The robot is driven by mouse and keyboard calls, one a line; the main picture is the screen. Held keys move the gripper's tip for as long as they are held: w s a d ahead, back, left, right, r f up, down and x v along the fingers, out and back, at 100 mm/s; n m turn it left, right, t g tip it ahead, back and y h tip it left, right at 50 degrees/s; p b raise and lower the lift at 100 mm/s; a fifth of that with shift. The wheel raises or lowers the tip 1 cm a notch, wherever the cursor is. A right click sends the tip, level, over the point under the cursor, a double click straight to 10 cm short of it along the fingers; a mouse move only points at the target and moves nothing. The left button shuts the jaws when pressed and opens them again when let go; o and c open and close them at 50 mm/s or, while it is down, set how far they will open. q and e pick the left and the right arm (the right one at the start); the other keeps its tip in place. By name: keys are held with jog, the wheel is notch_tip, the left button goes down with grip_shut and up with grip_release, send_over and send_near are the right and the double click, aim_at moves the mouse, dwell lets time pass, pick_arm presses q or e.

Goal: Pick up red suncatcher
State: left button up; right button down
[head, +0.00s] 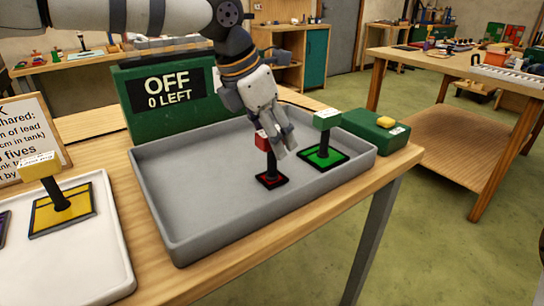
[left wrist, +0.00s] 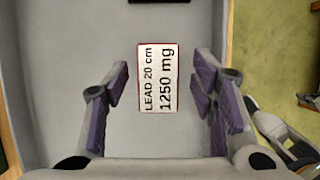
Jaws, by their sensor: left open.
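The red suncatcher (head: 271,181) stands upright in the grey tray (head: 205,222), with a red block (head: 262,142) on its dark stem. My left gripper (head: 276,143) is at that block, pointing down. In the left wrist view, a white label (left wrist: 158,78) reading "LEAD 20 cm 1250 mg" lies between the two open purple-padded fingers (left wrist: 162,88). Gaps show on both sides of the label. The block under the label is hardly visible there.
A green suncatcher (head: 323,157) stands close right in the same tray. A yellow suncatcher (head: 62,209) stands in a white tray (head: 105,272) at left. A green box with an "OFF 0 LEFT" sign (head: 167,92) is behind. The tray's left part is bare.

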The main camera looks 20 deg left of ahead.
pick_arm(q)
jog(key=shift+w+d+f, duration=0.1)
jog(key=shift+w+f, duration=0.1)
jog(key=shift+f, duration=0.25)
grip_shut()
